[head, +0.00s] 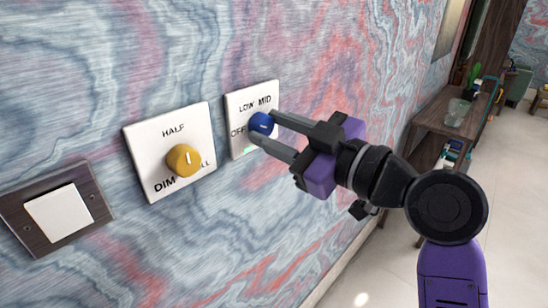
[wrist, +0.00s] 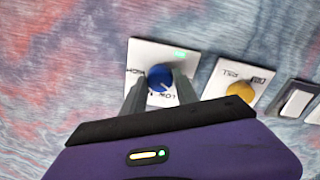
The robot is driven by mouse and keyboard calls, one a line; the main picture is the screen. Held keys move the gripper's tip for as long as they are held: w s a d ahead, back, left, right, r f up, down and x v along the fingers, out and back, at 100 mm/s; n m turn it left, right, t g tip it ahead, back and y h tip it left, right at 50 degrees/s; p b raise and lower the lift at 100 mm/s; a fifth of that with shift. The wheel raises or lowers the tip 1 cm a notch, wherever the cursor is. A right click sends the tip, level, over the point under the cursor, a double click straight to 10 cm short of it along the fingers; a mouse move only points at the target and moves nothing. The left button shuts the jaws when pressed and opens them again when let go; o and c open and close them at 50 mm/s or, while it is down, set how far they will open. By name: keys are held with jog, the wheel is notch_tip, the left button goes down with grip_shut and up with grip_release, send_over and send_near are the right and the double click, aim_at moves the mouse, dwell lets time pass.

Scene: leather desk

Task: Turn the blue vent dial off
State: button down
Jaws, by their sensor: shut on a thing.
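The blue vent dial (head: 262,123) sits on a white wall plate marked OFF, LOW and MID, with a fourth label partly hidden by my gripper. A white pointer line shows on the dial, and a small green light shows at the plate's lower edge. My gripper (head: 264,127) reaches in from the right and is shut on the blue dial, one finger on each side. In the wrist view the blue dial (wrist: 160,78) sits between the two grey fingertips, with LOW and HIGH lettering beside it and the green light lit.
A yellow dial (head: 184,160) on a white plate, marked HALF and DIM, is just left of the blue dial. A white rocker switch (head: 59,213) in a dark frame is further left. A wooden shelf (head: 455,115) with glassware stands at the right.

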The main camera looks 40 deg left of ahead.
jog(key=n+b, duration=0.1)
jog(key=b, duration=0.1)
jog(key=n+b, duration=0.2)
jog(key=b, duration=0.1)
jog(key=shift+f, duration=0.4)
jog(key=n+b, duration=0.1)
jog(key=b, duration=0.1)
jog(key=n+b, duration=0.1)
jog(key=n, duration=0.1)
jog(key=shift+r+b, duration=0.25)
jog(key=shift+b, duration=0.1)
jog(key=shift+r+n, duration=0.1)
jog(key=shift+n, duration=0.2)
jog(key=c, duration=0.9)
grip_release()
jog(key=shift+c, duration=0.2)
jog(key=shift+d, duration=0.1)
jog(key=d, duration=0.7)
jog(key=shift+s+d, duration=0.3)
jog(key=shift+d, duration=0.05)
